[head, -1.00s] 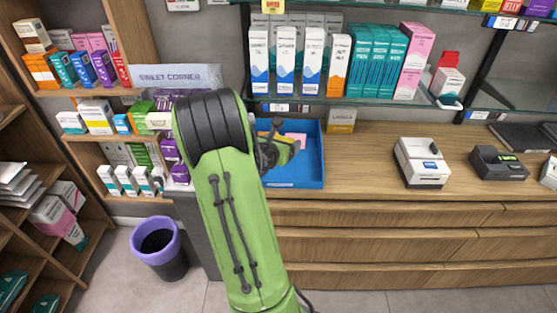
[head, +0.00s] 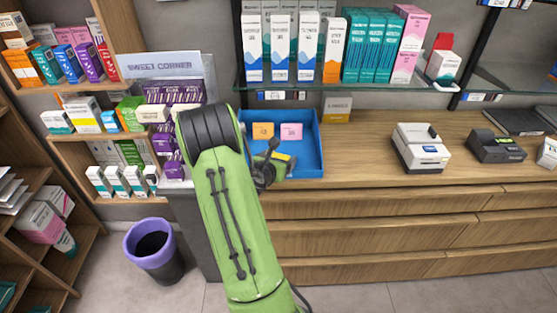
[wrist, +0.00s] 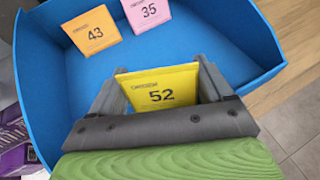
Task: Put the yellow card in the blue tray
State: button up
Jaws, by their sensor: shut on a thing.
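The yellow card (wrist: 160,92), marked 52, is held between the two fingers of my gripper (wrist: 161,68) in the wrist view. It is tilted, with its printed face showing. The blue tray (wrist: 60,95) lies beyond and below it. In the head view my gripper (head: 272,166) is over the near part of the blue tray (head: 312,160), and my arm hides the tray's left front. Only a bit of the yellow card shows there. I cannot tell whether the card touches the tray floor.
An orange card (head: 263,130) and a pink card (head: 291,131) lie at the back of the tray. A yellow box (head: 338,109) stands behind its right corner. A white card machine (head: 420,149) is farther right, with free counter between. A purple-rimmed bin (head: 153,245) is on the floor.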

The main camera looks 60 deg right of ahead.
jog(key=o, duration=0.9)
jog(key=shift+f, duration=0.1)
jog(key=shift+a+r, duration=0.1)
jog(key=shift+r, duration=0.15)
jog(key=b+v, duration=0.5)
jog(key=v, duration=0.6)
jog(key=shift+a+r, duration=0.15)
jog(key=shift+a, duration=0.15)
